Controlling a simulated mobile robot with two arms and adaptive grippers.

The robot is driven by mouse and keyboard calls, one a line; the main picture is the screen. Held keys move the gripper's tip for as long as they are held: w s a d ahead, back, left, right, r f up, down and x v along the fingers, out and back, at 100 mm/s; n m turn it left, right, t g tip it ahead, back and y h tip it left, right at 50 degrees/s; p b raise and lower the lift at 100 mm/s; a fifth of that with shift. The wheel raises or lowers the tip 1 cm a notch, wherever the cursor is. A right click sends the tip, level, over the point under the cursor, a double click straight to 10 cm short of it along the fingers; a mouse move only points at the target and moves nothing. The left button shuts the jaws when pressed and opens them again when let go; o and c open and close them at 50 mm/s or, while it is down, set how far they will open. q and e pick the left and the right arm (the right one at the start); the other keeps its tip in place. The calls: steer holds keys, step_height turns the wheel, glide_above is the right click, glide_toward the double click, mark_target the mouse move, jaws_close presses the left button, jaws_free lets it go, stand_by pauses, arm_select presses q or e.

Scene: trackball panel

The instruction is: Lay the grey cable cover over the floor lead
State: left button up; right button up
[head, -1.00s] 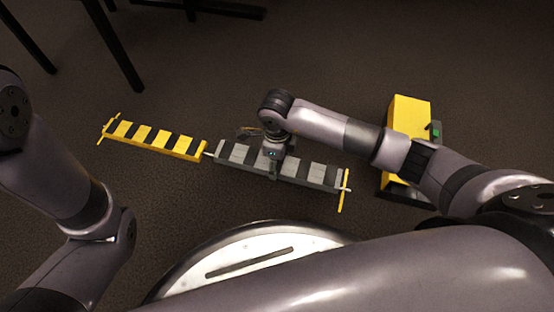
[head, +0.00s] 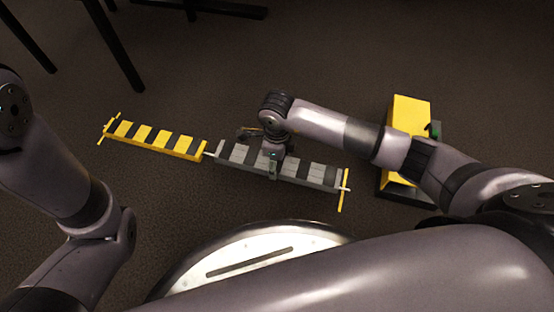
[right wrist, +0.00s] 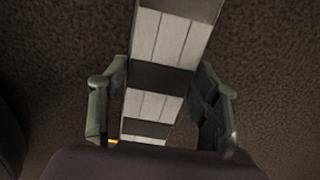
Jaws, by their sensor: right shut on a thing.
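The grey cable cover (head: 317,174), with dark bands across it, lies lengthwise in line with a yellow-and-black cover on the dark floor. My right gripper (head: 274,170) is shut on it near its middle; in the right wrist view the fingers (right wrist: 162,112) are on both sides of the cover (right wrist: 155,104). The white floor lead (head: 209,154) shows in the short gap at the cover's left end and again just past its right end. The stretch between is hidden by the cover. Whether the cover rests fully on the floor is hard to tell. My left gripper is out of view.
The yellow-and-black cover (head: 155,137) lies to the left. Yellow strips cross the row at its left end (head: 107,129) and right end (head: 344,191). A yellow box (head: 408,116) on a dark base stands at right. Dark furniture legs are at upper left. Floor behind the row is clear.

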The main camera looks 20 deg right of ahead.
steer(key=shift+f+b, duration=0.9)
steer(key=shift+f, duration=0.7)
stand_by(0.6)
steer(key=o, duration=1.6)
steer(key=shift+c, duration=0.2)
step_height(320, 180, up, 12)
